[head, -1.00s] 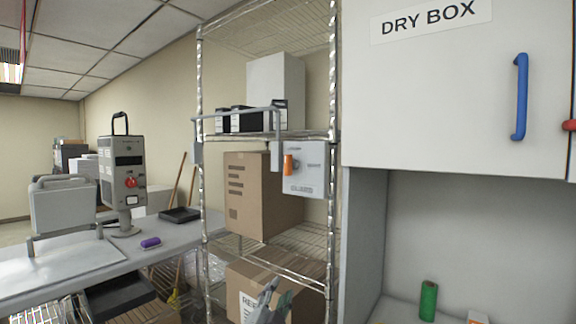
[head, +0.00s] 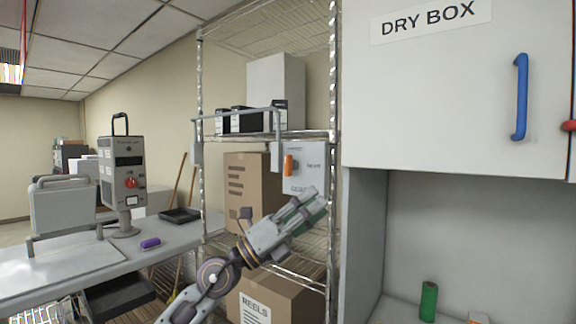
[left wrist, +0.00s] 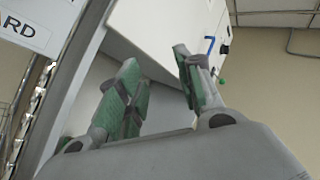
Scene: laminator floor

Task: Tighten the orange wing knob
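The orange wing knob (head: 288,165) sits on the front of a small light-grey box (head: 304,180) that hangs on the wire rack's front post. The knob stands upright. My left gripper (head: 312,203) is just below that box, pointing up and to the right, and looks apart from the knob. In the left wrist view, its two green-padded fingers (left wrist: 161,88) are spread with nothing between them. The knob does not show in that view. My right gripper is not in view.
A wire rack (head: 333,120) carries cardboard boxes, including a lower one marked REELS (head: 270,298). The dry box cabinet (head: 450,110) stands close on the right, with a blue handle (head: 520,97). A grey bench (head: 60,267) is at the left.

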